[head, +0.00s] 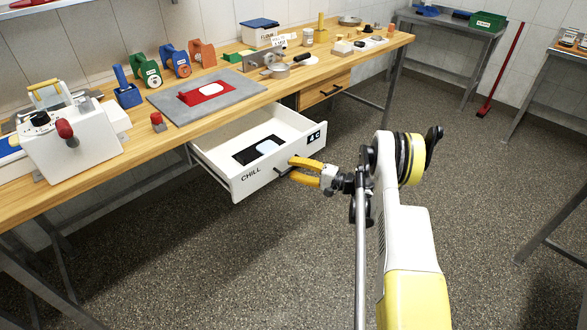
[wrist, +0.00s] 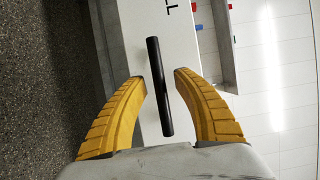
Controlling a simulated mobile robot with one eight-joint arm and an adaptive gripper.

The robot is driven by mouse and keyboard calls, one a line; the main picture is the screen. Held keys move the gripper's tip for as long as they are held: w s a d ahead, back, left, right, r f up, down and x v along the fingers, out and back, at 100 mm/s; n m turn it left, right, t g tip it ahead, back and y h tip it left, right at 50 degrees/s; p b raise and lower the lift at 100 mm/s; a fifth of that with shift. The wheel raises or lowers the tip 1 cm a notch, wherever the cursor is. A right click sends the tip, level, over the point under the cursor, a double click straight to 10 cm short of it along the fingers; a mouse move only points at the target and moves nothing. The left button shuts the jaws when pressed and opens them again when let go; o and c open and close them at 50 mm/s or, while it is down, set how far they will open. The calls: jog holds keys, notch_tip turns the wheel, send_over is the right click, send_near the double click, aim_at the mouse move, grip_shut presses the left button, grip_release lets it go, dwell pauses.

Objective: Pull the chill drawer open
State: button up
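The white chill drawer (head: 261,182), labelled CHILL on its front, stands pulled well out from under the wooden table. A black panel with a pale piece (head: 267,147) lies inside it. My gripper (head: 292,168), with yellow fingers, is at the drawer front by the dark bar handle (head: 281,171). In the wrist view, the handle (wrist: 158,85) lies between the two open fingers, with a gap to each fingertip. The white drawer front (wrist: 150,25) shows behind it.
The table (head: 225,92) carries a white machine (head: 75,145), a grey mat (head: 165,101) and several coloured tools. A closed wooden drawer (head: 325,90) is farther right. The speckled floor (head: 200,270) before the drawer is clear.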

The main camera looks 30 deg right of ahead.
jog(key=shift+d, duration=0.1)
jog(key=v, duration=1.2)
jog(key=a+r+n+g+h, duration=0.3)
jog(key=a+r+g+h, duration=0.25)
jog(key=a+r, duration=1.35)
jog(key=s+a+r+n+h, duration=0.1)
jog(key=s+a+n+h, duration=0.1)
jog(key=s, duration=0.6)
jog(key=s+a+r+n+h, duration=0.2)
jog(key=s, duration=0.7)
jog(key=s+a+r+n+h, duration=0.2)
jog(key=s, duration=0.7)
jog(key=shift+s+n+g, duration=0.25)
jog(key=shift+n+g, duration=0.15)
jog(key=shift+g, duration=0.05)
